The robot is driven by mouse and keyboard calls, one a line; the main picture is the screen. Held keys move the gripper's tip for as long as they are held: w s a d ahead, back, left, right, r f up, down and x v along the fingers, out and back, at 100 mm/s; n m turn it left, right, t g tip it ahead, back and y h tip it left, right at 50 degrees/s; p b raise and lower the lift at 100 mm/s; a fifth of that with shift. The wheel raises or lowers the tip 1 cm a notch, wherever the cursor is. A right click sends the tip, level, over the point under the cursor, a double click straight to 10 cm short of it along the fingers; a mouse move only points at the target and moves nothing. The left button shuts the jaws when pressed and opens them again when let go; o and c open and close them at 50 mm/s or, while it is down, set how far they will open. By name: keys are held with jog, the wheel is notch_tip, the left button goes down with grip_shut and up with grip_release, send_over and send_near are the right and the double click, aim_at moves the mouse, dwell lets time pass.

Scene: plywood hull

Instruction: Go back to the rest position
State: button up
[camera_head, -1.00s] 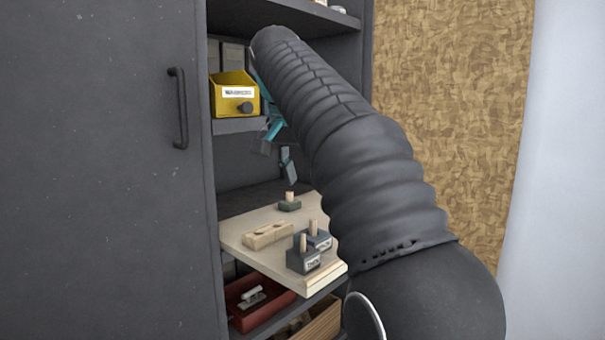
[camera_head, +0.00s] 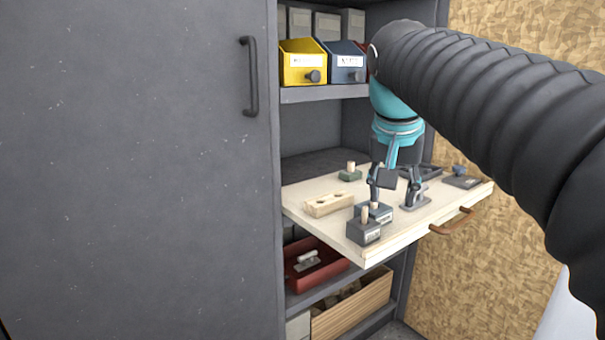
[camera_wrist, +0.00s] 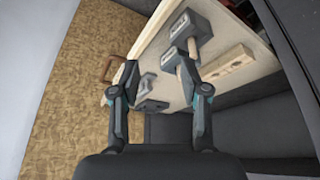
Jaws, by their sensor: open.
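My gripper (camera_head: 393,192) hangs from the teal wrist, fingers down, over the pale pull-out board (camera_head: 292,200) of the cabinet. In the wrist view my gripper (camera_wrist: 161,72) has its two fingers spread apart, with nothing held between them. The near finger overlaps a dark labelled block with a wooden peg (camera_head: 381,213) in the head view; I cannot tell whether they touch. A second dark pegged block (camera_head: 364,233) stands just in front of it. My arm crosses the upper right of the head view and hides part of the shelf.
The board also carries a wooden block with holes (camera_head: 328,205), a small green pegged block (camera_head: 350,173) and a dark item (camera_head: 461,180). Yellow (camera_head: 302,64) and blue (camera_head: 345,64) bins sit above. A red tray (camera_head: 312,268) is below. A cabinet door (camera_head: 140,170) fills the left.

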jog(key=s+f+n+t+y+p, duration=0.1)
jog(key=s+f+n+p, duration=0.2)
jog(key=s+f, duration=1.4)
notch_tip(320, 180, down, 2)
jog(key=shift+s+d+f+n+y, duration=0.3)
jog(key=shift+s+n, duration=0.1)
jog(key=shift+n, duration=0.1)
